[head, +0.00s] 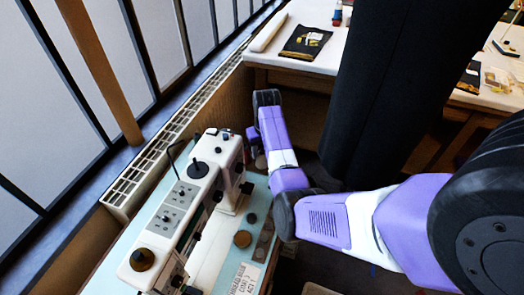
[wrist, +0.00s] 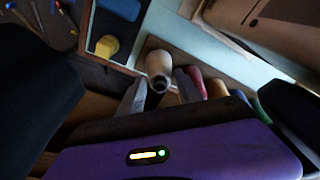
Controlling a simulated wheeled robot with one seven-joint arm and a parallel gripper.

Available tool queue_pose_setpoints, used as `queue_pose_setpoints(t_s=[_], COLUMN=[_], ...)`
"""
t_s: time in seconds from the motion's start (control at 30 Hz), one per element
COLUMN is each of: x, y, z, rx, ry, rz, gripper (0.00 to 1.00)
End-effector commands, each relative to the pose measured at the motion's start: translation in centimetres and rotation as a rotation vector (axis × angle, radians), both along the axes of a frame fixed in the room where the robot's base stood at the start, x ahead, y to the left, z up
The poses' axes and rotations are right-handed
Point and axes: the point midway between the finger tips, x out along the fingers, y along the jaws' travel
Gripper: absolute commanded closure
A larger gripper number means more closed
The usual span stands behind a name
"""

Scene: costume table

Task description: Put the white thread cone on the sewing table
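The white thread cone (wrist: 158,64) shows cream-coloured in the wrist view, standing on a brown surface beside a pale strip. My gripper (wrist: 160,84) has one finger on each side of the cone's near end. The fingers look apart, with small gaps to the cone; contact is not clear. The sewing table (head: 217,250) has a pale blue top and carries a white sewing machine (head: 180,205) in the head view. My arm reaches past the machine's far end there, and my fingers are hidden.
A yellow object (wrist: 106,46) lies to the left. A white table (head: 318,60) with dark cloth stands at the back.

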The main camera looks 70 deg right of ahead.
Motion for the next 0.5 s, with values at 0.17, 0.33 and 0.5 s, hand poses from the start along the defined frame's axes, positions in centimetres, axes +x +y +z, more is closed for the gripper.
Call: queue_pose_setpoints(t_s=[0.17, 0.33, 0.5], x=[0.0, 0.0, -0.1], y=[0.0, 0.0, 0.0], z=[0.0, 0.0, 1.2], rx=[0.000, 0.000, -0.003], ry=[0.000, 0.000, -0.001], rz=[0.000, 0.000, 0.000], gripper=[0.43, 0.43, 0.43])
